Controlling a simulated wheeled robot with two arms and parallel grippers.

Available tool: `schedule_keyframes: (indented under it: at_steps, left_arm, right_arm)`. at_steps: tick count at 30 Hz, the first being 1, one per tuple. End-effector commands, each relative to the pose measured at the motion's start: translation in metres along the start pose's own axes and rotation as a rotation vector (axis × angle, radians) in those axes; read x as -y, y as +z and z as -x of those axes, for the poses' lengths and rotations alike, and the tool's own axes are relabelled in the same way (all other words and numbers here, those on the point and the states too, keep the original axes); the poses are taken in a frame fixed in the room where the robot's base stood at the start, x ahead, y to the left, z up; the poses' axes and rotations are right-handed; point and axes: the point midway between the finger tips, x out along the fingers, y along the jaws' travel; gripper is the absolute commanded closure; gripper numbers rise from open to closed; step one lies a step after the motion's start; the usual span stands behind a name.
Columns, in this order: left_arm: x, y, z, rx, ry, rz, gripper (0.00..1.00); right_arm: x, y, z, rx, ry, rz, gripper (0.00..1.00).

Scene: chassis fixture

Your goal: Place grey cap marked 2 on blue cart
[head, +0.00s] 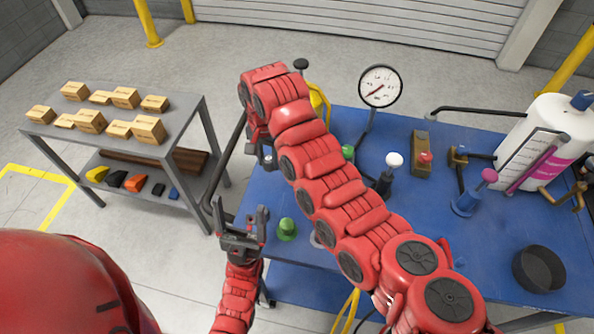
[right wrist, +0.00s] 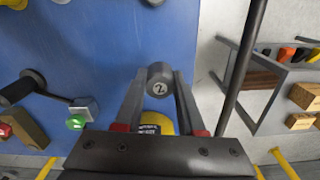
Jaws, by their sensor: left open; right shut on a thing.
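The grey cap marked 2 (right wrist: 160,82) is between the fingertips of my right gripper (right wrist: 160,90) in the right wrist view, its numbered face toward the camera. The blue cart (head: 490,240) fills the right side of the head view, and its blue top (right wrist: 100,45) also shows in the right wrist view. My right gripper (head: 262,158) is shut on the cap near the cart's left edge in the head view; the cap is hard to make out there. My left gripper (head: 243,215) is open and empty, below the right one, beside a green knob (head: 287,229).
The cart carries a gauge (head: 380,88), a white-knobbed lever (head: 394,160), a red button block (head: 423,157), a white cylinder (head: 540,140) and a black ring-shaped bowl (head: 538,270). A grey shelf (head: 190,125) with several boxes stands left. My right arm hides part of the cart.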

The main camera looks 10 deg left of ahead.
Motion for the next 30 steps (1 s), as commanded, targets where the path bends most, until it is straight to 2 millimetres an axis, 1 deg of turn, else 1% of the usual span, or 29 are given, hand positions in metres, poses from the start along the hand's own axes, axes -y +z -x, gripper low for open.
schedule_keyframes:
  at_steps: [1, 3, 5, 6, 9, 14, 21, 24, 30]
  left_arm:
    - [0.0, 0.001, 0.003, 0.0, 0.0, 0.0, 0.17]
    - [0.0, 0.001, 0.005, 0.0, 0.0, 0.0, 0.17]
    - [0.0, -0.001, -0.007, 0.0, 0.0, 0.0, 0.17]
    - [0.001, -0.002, -0.01, 0.0, 0.0, 0.0, 0.17]
    - [0.001, -0.002, -0.014, -0.001, 0.0, 0.0, 0.17]
    - [0.001, -0.003, -0.019, 0.0, 0.0, 0.0, 0.17]
    - [0.001, -0.005, -0.028, 0.0, 0.0, 0.0, 0.17]
    - [0.001, -0.005, -0.028, 0.0, 0.0, 0.0, 0.17]
    - [0.001, -0.004, -0.026, 0.0, 0.0, 0.0, 0.17]
  right_arm:
    - [0.001, 0.003, -0.011, 0.004, 0.001, 0.002, 1.0]
    - [0.0, 0.003, -0.024, 0.004, 0.005, 0.004, 1.0]
    - [-0.002, 0.001, -0.029, 0.005, 0.008, -0.001, 1.0]
    - [-0.002, 0.001, -0.036, 0.005, 0.008, 0.0, 1.0]
    - [-0.001, 0.001, -0.051, 0.002, 0.005, 0.001, 1.0]
    - [-0.001, 0.001, -0.064, 0.002, 0.004, 0.001, 1.0]
    - [-0.001, 0.001, -0.09, 0.001, 0.004, 0.001, 1.0]
    - [-0.001, 0.0, -0.095, -0.001, 0.001, 0.0, 1.0]
    - [-0.001, 0.0, -0.096, -0.001, 0.001, 0.0, 1.0]
